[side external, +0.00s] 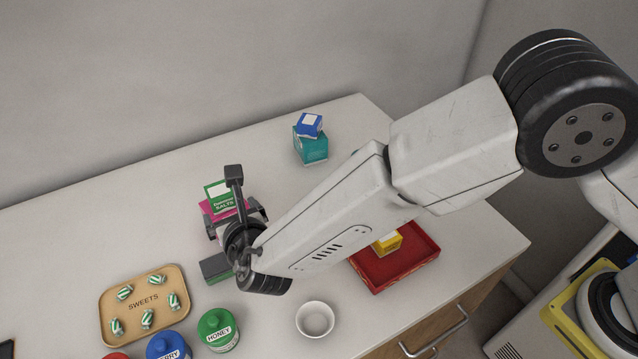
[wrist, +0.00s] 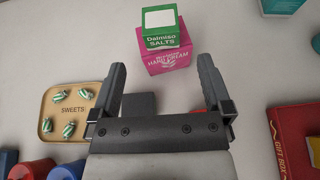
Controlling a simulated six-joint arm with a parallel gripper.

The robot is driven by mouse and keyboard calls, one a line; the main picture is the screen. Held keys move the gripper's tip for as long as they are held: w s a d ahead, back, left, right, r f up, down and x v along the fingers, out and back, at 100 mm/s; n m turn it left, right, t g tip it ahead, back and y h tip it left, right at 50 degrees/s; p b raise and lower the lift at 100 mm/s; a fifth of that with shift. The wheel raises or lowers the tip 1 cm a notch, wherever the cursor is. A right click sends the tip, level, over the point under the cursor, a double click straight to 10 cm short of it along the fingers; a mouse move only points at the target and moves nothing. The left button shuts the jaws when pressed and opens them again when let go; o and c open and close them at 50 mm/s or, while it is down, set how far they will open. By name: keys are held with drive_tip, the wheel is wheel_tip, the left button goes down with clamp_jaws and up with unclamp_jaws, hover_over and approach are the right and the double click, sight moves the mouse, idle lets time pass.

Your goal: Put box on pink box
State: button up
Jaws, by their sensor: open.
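A green box labelled "SALTS" (side external: 219,194) sits on top of the pink box (side external: 207,211) on the counter. The wrist view shows the green box (wrist: 160,33) resting on the pink hand cream box (wrist: 167,60), slightly turned relative to it. My gripper (side external: 236,216) is just in front of the stack and hides part of the pink box in the side view. In the wrist view my gripper (wrist: 162,67) has its two fingers spread wide with nothing held between them. The boxes lie beyond the fingertips, apart from them.
A sweets tray (side external: 106,312), a blue jar (side external: 168,346), a green honey jar (side external: 217,331) and a white bowl (side external: 315,320) stand nearby. A red tray (side external: 383,277) holds a yellow box. A blue box sits on a teal box (side external: 312,149) behind. A dark-topped green object (side external: 217,268) lies near my gripper.

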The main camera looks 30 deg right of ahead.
idle(0.4)
drive_tip(key=s+d+m+g+h, duration=0.15)
drive_tip(key=d+m+g, duration=0.25)
drive_tip(key=d+m, duration=0.55)
drive_tip(key=d+m+g+h, duration=0.3)
drive_tip(key=d+m+g, duration=0.15)
drive_tip(key=d, duration=1.05)
drive_tip(key=s+d+r+m+g+y, duration=0.2)
drive_tip(key=s+d+m+y, duration=0.2)
drive_tip(key=s+d+m, duration=1.1)
drive_tip(key=m, duration=0.7)
drive_tip(key=shift+s+d+r, duration=0.15)
drive_tip(key=shift+d, duration=0.1)
